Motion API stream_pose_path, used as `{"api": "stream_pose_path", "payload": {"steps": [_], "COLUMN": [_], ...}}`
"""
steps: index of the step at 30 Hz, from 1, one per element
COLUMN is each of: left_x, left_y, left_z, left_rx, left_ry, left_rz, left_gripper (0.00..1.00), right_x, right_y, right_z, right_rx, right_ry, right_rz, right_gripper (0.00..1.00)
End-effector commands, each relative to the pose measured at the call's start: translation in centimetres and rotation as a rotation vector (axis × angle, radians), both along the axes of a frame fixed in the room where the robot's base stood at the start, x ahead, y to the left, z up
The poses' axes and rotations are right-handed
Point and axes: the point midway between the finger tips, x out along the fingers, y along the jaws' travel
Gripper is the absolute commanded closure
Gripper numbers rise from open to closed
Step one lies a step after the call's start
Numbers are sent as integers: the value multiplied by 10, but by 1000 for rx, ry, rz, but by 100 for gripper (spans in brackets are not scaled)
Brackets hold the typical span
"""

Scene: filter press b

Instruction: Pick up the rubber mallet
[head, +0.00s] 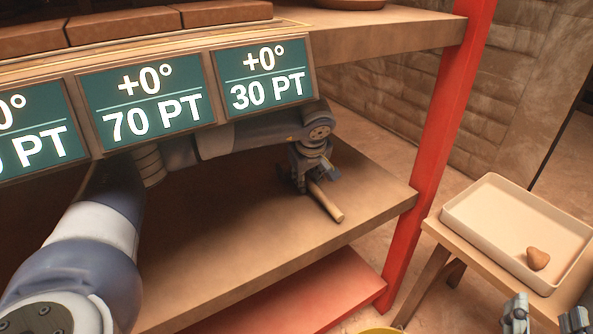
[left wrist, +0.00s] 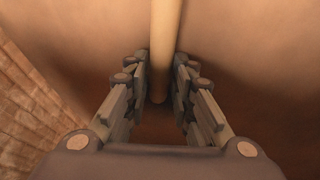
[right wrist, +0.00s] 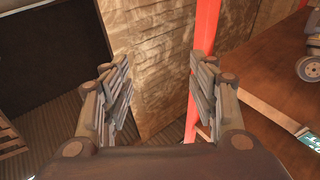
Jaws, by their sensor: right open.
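The rubber mallet shows as a pale wooden handle (head: 328,204) lying on the brown shelf under the signs. My left gripper (head: 308,181) reaches down over its far end. The mallet's head cannot be made out; the gripper and shadow hide that end. My right gripper (head: 547,316) is at the lower right of the head view. It is open and empty in the right wrist view (right wrist: 157,75).
Signs (head: 150,105) hang from the upper shelf above my left arm. A red post (head: 440,150) stands right of the shelf. A cream tray (head: 480,212) with a brown lump (head: 537,258) sits on a small table at right. The shelf around the handle is clear.

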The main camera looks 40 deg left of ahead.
Motion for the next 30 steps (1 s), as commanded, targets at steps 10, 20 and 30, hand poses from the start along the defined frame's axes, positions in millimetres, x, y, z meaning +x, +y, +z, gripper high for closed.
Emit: {"api": "stream_pose_path", "payload": {"steps": [10,20,30], "left_x": [0,0,1], "left_y": [0,0,0], "left_z": [-2,0,9], "left_rx": [0,0,0], "left_ry": [1,-2,-3], "left_rz": [0,0,0], "left_gripper": [82,100,100], "right_x": [0,0,2], "right_y": [0,0,-1], "right_z": [-1,-1,-11], "right_rx": [-1,-1,-16], "right_ry": [4,4,60], "right_rz": [-1,-1,-2], "right_gripper": [46,46,46]}}
